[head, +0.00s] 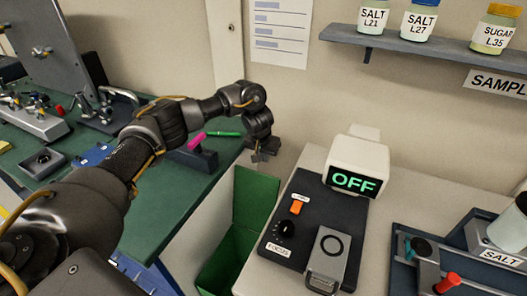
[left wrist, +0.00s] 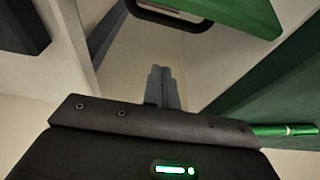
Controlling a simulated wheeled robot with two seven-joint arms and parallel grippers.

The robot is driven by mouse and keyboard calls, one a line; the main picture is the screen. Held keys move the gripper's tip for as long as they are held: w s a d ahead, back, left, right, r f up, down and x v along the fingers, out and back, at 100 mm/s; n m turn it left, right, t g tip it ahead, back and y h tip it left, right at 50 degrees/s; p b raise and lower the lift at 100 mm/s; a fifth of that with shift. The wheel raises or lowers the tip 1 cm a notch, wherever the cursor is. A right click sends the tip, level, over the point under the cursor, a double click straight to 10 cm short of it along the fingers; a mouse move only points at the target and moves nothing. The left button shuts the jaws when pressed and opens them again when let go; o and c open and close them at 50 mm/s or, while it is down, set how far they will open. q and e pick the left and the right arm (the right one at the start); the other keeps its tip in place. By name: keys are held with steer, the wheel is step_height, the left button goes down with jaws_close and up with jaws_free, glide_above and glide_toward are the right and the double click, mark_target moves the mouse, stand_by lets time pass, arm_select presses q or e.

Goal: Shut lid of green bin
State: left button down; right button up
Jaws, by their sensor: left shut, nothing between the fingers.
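The green bin (head: 224,268) stands on the floor in the gap between the green bench and the pale table in the head view. Its lid (head: 256,198) stands up, open, at the bin's far side. My left gripper (head: 262,155) is shut and empty, just above and beyond the lid's top edge, near the wall. In the left wrist view the shut fingers (left wrist: 163,84) point at pale surfaces. A green panel with a dark looped edge (left wrist: 225,12) shows at the top, apart from the fingers; it looks like part of the bin. My right gripper is not in view.
The green bench (head: 95,200) holds a pink-handled block (head: 197,142) and a green marker (head: 223,134) close to my left wrist. A dark control panel (head: 283,232) and a white OFF display (head: 352,170) stand right of the bin. A shelf (head: 430,55) holds jars.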

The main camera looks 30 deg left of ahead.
arm_select(q)
steer(key=s+f+p, duration=0.2)
steer(key=s, duration=0.1)
steer(key=shift+d+f, duration=0.15)
steer(key=shift+f, duration=0.25)
stand_by(0.4)
